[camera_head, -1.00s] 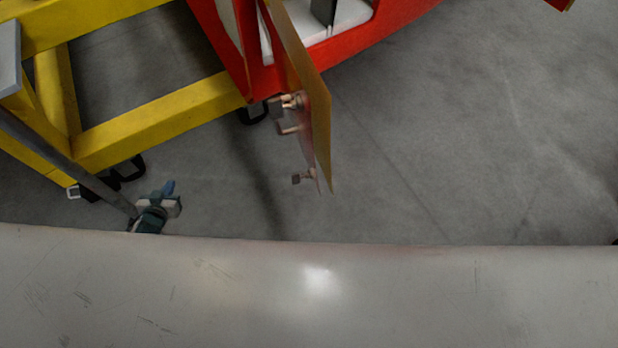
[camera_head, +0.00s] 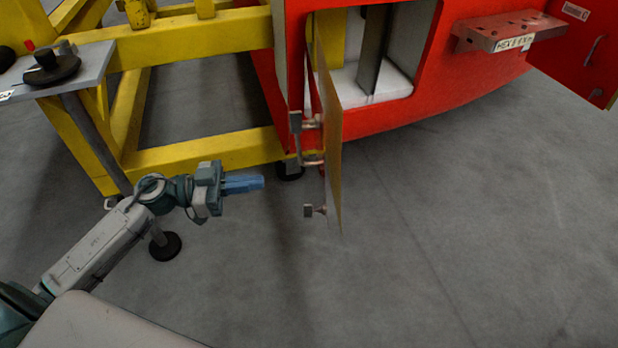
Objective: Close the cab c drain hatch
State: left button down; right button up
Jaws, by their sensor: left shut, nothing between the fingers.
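The drain hatch (camera_head: 333,135) is a thin panel, yellowish on one face, standing swung open on the red nosecone cab (camera_head: 279,50). It is seen nearly edge-on, with small metal fittings (camera_head: 310,160) on its left face. Behind it, the cab's opening (camera_head: 385,80) shows a pale floor and a grey upright divider. My left gripper (camera_head: 258,183), with blue fingers, is shut and empty. It shows to the left of the hatch, apart from it, pointing right. My right gripper is not in view.
A yellow frame (camera_head: 205,152) stands left of and beneath the cab. A grey stand with a round black knob (camera_head: 51,66) is at the far left. A red ledge (camera_head: 508,30) with a label and another open red panel (camera_head: 590,50) are at the right. The grey floor in front is clear.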

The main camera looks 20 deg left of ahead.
pick_arm(q)
jog(key=x, duration=1.1)
jog(key=shift+w+d+p, duration=0.15)
jog(key=shift+d+p, duration=0.15)
jog(key=shift+d, duration=0.05)
